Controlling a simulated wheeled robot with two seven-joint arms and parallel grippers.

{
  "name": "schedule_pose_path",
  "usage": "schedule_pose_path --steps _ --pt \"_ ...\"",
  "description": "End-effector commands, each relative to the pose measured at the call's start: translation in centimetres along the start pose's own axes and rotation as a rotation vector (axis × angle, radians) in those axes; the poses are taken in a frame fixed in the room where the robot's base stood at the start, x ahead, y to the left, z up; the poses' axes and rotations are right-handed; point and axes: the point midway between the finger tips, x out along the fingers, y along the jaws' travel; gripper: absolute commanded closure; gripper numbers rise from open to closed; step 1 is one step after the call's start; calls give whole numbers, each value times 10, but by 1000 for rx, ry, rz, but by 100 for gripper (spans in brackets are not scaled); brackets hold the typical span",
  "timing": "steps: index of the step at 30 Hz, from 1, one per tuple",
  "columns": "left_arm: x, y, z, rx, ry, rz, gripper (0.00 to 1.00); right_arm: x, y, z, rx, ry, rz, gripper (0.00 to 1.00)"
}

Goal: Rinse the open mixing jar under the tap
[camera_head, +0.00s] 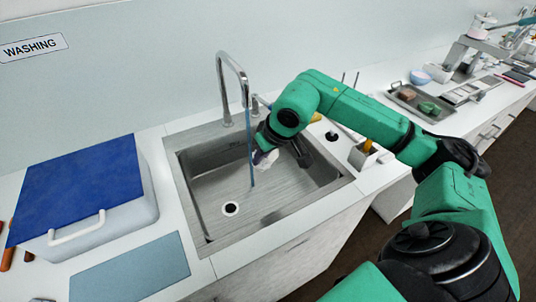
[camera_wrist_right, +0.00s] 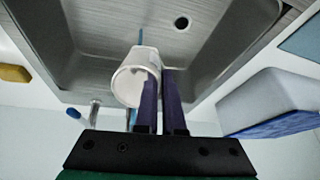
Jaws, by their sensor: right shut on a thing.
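The mixing jar (camera_wrist_right: 133,82) is white and open. In the right wrist view its round mouth faces the camera, and the purple fingers of my right gripper (camera_wrist_right: 162,102) are shut on its right side. In the head view the jar (camera_head: 265,160) is a small white shape over the sink, partly hidden by my right gripper (camera_head: 266,146). The tap (camera_head: 232,82) is a chrome gooseneck behind the sink. A thin blue stream of water (camera_head: 250,150) falls from it into the basin, beside or onto the jar; I cannot tell which. My left gripper is out of view.
The steel sink (camera_head: 205,225) has a round drain (camera_head: 231,208). A white bin with a blue lid (camera_head: 85,185) and a blue-grey mat (camera_head: 130,270) lie to the left. A tray with sponges (camera_head: 420,105) sits on the right counter.

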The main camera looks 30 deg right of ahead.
Motion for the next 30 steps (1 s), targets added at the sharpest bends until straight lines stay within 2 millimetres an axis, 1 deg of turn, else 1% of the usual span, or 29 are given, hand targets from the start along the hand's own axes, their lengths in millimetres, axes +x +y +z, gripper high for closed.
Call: schedule_pose_path --steps 1,3,10,12,18,22,30 --pt "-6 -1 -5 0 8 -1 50 1 -1 -7 2 0 -3 100" --pt "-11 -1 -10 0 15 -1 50 6 0 -13 1 -1 -3 100" --pt "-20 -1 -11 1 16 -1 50 24 2 -36 1 -2 -3 100" --pt "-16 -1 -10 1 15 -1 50 32 3 -42 0 1 -1 100" --pt "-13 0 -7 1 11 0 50 45 5 -60 0 0 -1 100" --pt "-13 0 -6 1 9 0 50 49 6 -66 -1 0 0 100" --pt "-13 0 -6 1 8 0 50 50 6 -67 -2 -1 1 100"
